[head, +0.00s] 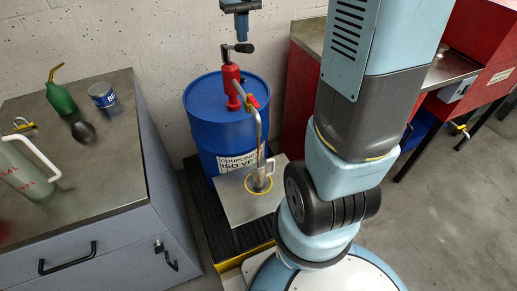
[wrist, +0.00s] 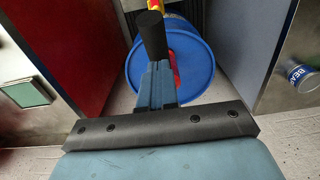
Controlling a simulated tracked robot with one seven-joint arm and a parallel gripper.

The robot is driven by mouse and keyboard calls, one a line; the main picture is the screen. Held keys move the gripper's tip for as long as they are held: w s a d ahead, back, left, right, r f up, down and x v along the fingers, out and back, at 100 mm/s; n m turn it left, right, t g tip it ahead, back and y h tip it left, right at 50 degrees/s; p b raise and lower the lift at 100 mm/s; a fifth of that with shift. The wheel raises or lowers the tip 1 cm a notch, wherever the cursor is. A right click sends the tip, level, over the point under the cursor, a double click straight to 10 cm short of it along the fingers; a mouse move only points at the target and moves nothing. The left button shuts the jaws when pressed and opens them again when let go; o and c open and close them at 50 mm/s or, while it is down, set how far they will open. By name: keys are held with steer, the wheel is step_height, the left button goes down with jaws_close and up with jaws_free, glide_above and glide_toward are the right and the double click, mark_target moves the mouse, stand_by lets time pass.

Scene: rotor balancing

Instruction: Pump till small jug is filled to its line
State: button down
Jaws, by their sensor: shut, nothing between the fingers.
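The small jug (head: 259,180) stands under the spout of the pump on a metal plate (head: 236,205), with a yellow ring around its foot. It is small and partly hidden by the spout, so its level and line cannot be read. The red hand pump (head: 230,82) stands on the blue drum (head: 204,110), with its curved spout (head: 258,130) reaching down to the jug. The pump handle's black grip (head: 244,47) also shows in the wrist view (wrist: 152,36). My gripper (head: 242,36) is shut and empty, right above the grip; whether they touch cannot be told.
A red bench (head: 303,90) stands right of the drum. A wall (head: 150,40) is close behind.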

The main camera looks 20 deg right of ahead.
steer(key=shift+s+f, duration=0.25)
steer(key=shift+f, duration=0.75)
steer(key=shift+s+f, duration=0.25)
steer(key=shift+f, duration=0.8)
steer(key=shift+s+f, duration=0.25)
steer(key=shift+f, duration=0.75)
step_height(320, 180, up, 17)
steer(key=w, duration=0.2)
stand_by(0.7)
steer(key=s+f+t, duration=0.2)
steer(key=s, duration=0.9)
steer(key=s+a+f+t, duration=0.1)
steer(key=s+f+t, duration=0.1)
steer(key=s, duration=0.9)
steer(key=shift+f+t, duration=0.3)
steer(key=shift+t, duration=0.5)
steer(key=shift+s, duration=0.1)
